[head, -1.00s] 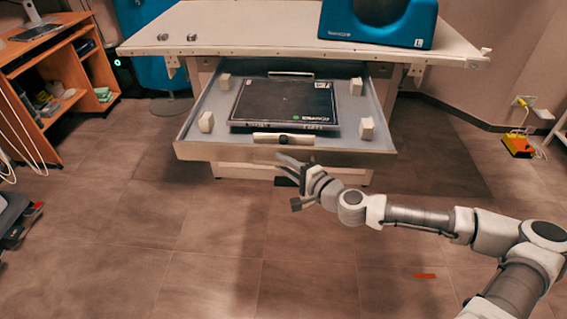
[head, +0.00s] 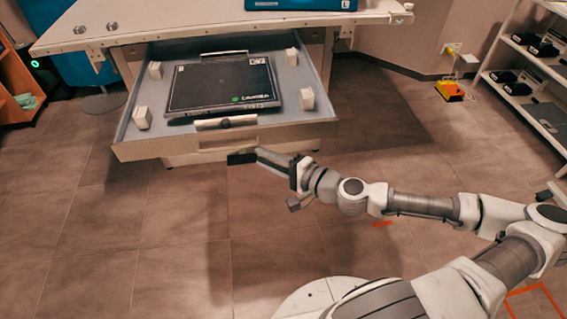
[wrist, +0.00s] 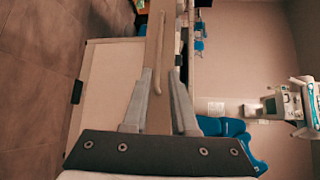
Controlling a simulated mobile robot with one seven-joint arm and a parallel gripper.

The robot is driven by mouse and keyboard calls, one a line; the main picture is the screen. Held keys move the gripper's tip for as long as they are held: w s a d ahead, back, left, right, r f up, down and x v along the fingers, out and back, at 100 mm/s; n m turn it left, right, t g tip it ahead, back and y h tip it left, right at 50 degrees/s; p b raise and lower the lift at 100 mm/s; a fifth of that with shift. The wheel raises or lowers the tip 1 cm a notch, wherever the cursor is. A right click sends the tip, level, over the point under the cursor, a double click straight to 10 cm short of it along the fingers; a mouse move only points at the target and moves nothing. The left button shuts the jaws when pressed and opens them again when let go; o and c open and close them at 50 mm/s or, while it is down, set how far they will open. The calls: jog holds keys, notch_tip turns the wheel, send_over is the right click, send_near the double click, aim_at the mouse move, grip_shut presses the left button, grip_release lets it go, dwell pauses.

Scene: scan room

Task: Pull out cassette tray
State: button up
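The cassette tray (head: 128,148) stands pulled out from under the table, with its front edge toward me. A flat black cassette (head: 222,84) lies in it between several pale blocks. My gripper (head: 260,154) is in front of and below the tray's front, to the right of the handle. In the wrist view my two fingers (wrist: 160,74) are apart, with nothing held between them; they look clear of the bar.
The tabletop (head: 200,22) overhangs the tray. Shelves (head: 530,75) stand at the right, and a yellow-orange item (head: 450,92) lies near the wall. The floor around the table is mostly clear.

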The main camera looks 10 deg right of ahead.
jog(key=v, duration=0.5)
jog(key=shift+d, duration=0.1)
dwell(0.5)
